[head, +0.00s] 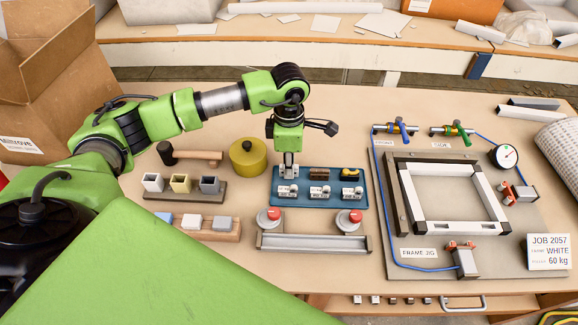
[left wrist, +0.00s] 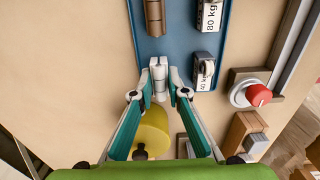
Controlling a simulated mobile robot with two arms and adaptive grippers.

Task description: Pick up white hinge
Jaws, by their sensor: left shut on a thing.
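A white hinge (left wrist: 159,84) stands between the fingertips of my left gripper (left wrist: 160,88) in the left wrist view. The gripper is shut on it, over one end of the blue tray (left wrist: 178,45). In the head view, my left gripper (head: 289,172) points straight down at the tray's back left corner and mostly hides the hinge. A brown hinge (head: 320,174) and a dark hinge with yellow (head: 349,175) lie along the tray's back row. I cannot tell whether the white hinge touches the tray. My right gripper is not in view.
Labelled metal parts (head: 319,192) fill the tray's front row. A yellow round pot (head: 248,158) stands close left of the gripper. Red buttons (head: 348,217) stand in front of the tray. A frame jig (head: 384,245) with clamps takes up the right side.

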